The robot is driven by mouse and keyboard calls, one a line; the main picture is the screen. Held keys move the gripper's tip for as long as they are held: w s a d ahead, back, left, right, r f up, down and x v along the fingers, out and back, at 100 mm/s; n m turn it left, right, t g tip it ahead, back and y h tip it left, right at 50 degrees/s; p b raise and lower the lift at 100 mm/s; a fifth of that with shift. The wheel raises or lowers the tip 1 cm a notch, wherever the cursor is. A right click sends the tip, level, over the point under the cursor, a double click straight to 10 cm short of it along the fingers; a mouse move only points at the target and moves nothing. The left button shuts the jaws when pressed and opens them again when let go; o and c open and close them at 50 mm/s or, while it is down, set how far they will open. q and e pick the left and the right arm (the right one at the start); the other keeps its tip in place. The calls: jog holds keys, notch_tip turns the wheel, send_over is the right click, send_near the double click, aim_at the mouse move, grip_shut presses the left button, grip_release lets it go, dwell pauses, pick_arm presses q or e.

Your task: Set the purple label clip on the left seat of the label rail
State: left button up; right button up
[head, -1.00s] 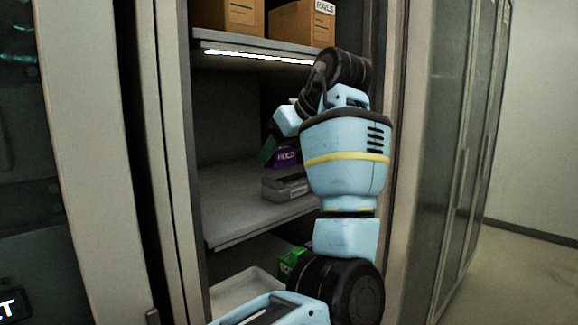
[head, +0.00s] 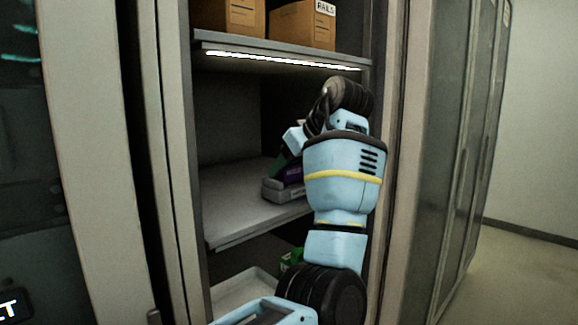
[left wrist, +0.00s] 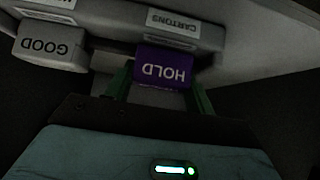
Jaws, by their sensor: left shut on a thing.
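The purple label clip (left wrist: 163,66), marked HOLD, is between the green fingers of my left gripper (left wrist: 160,84), which is shut on it. The grey label rail (left wrist: 110,18) runs across the top of the left wrist view; the clip is against or just in front of it, below the CARTONS label (left wrist: 172,43). I cannot tell whether it rests in the seat. My right gripper is not in view.
A grey clip marked GOOD (left wrist: 48,46) is on the rail at the left of the left wrist view. The shelf (head: 235,210) is bare left of the rail. Cardboard boxes (head: 302,25) stand on the upper shelf (head: 225,43). A green object (head: 289,259) and pale tray (head: 240,290) are below.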

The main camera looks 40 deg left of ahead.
pick_arm(q)
jog(key=o, duration=1)
jog(key=shift+f, duration=0.15)
jog(key=shift+o, duration=0.2)
jog(key=shift+r, duration=0.2)
jog(key=v, duration=1.2)
